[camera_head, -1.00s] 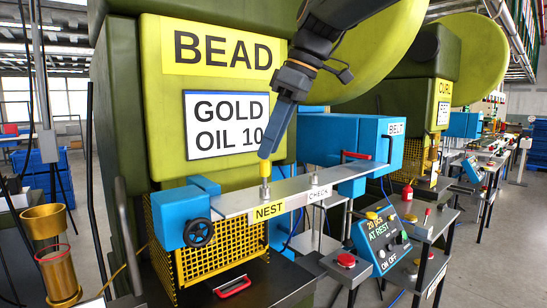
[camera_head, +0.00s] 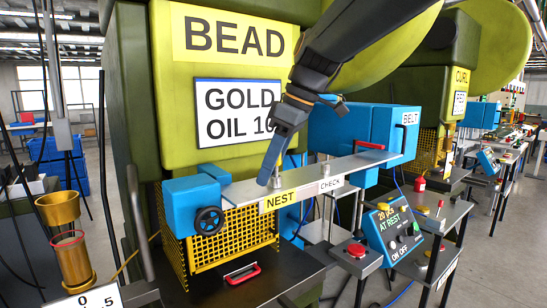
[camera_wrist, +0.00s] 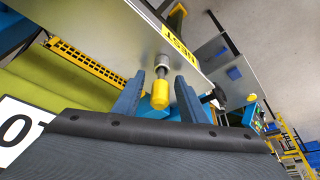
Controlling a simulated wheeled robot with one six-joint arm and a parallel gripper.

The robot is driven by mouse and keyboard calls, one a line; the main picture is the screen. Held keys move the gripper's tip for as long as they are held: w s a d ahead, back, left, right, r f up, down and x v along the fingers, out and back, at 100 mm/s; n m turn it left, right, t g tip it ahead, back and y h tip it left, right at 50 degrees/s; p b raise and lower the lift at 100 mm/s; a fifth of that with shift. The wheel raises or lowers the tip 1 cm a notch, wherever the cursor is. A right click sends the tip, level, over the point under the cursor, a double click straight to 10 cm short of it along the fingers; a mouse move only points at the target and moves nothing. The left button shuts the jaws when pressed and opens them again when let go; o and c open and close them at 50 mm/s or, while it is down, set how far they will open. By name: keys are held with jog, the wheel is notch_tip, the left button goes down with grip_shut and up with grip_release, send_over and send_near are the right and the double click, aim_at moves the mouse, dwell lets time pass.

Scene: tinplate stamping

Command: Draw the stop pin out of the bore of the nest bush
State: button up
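The stop pin's yellow grip (camera_wrist: 160,94) stands up from the grey metal nest bush (camera_wrist: 163,64) in the wrist view. The bush (camera_head: 279,179) is on the shelf plate (camera_head: 240,190) by the NEST label (camera_head: 281,201). My gripper (camera_wrist: 160,80) has one blue finger on each side of the yellow grip, with a narrow gap visible on both sides. In the head view my gripper (camera_head: 267,178) is low over the plate, beside the bush, and hides the yellow grip. The bore itself is not visible.
A second metal bush (camera_head: 326,169) stands on the plate by the CHECK label (camera_head: 331,183). A blue block with a black handwheel (camera_head: 208,220) sits at the plate's left end. A blue BELT housing (camera_head: 350,128) stands behind. The press (camera_head: 220,60) rises close behind my arm.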

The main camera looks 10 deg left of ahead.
grip_shut()
jog(key=shift+r, duration=0.4)
jog(key=shift+r+p, duration=0.35)
jog(key=shift+p, duration=0.2)
jog(key=shift+r+p, duration=0.75)
jog(key=shift+r, duration=0.2)
jog(key=shift+r+p, duration=1.45)
jog(key=shift+r, duration=0.45)
